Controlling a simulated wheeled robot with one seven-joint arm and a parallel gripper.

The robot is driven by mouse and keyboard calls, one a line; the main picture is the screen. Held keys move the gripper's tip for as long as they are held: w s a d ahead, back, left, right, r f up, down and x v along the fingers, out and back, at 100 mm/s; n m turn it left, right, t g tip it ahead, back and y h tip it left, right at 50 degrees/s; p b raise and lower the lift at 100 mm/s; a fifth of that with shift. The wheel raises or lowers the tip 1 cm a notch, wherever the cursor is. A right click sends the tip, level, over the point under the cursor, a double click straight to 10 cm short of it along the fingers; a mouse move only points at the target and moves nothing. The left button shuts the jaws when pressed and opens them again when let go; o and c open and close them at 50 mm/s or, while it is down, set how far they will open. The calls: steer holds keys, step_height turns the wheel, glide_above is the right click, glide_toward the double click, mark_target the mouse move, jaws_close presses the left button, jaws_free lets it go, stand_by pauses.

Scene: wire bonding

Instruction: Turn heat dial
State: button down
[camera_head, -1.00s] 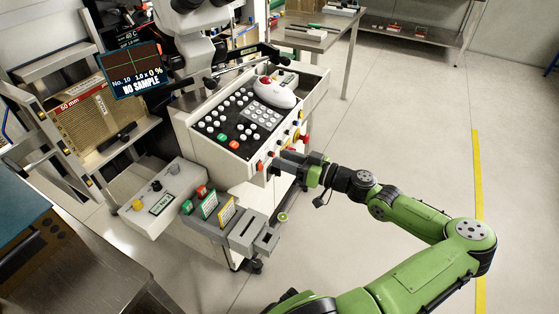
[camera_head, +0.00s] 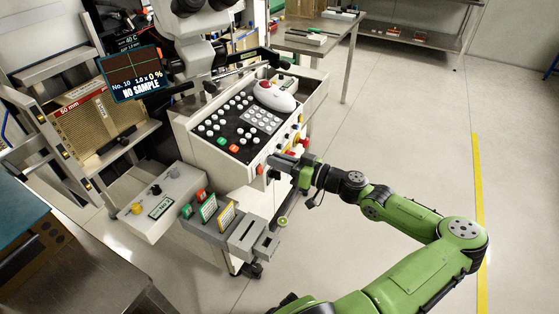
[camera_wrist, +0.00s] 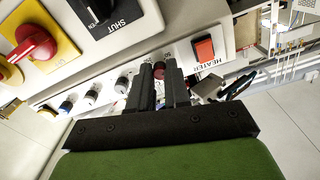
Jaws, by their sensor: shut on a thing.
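In the wrist view, my gripper (camera_wrist: 159,68) has its two dark fingers close together at the front panel. A dark red knob (camera_wrist: 159,72), apparently the heat dial, sits between the fingertips; most of it is hidden. It is beside an orange-red rocker switch (camera_wrist: 204,49) on a plate marked HEATER (camera_wrist: 205,67). In the head view, my gripper (camera_head: 275,160) is at the right-hand face of the white bonder console (camera_head: 225,165), and the fingers hide the dial there.
A row of small knobs (camera_wrist: 92,96) lies left of my fingers. A red rotary switch on a yellow plate (camera_wrist: 32,42) and a black SHUT switch (camera_wrist: 100,12) are above them. In the head view, a grey clamp block (camera_head: 245,240) stands below my gripper. The floor on the right is clear.

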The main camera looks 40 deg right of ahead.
steer(key=shift+m+p, duration=0.3)
steer(key=shift+p, duration=0.05)
steer(key=shift+m+p, duration=7.85)
steer(key=shift+m, duration=7.95)
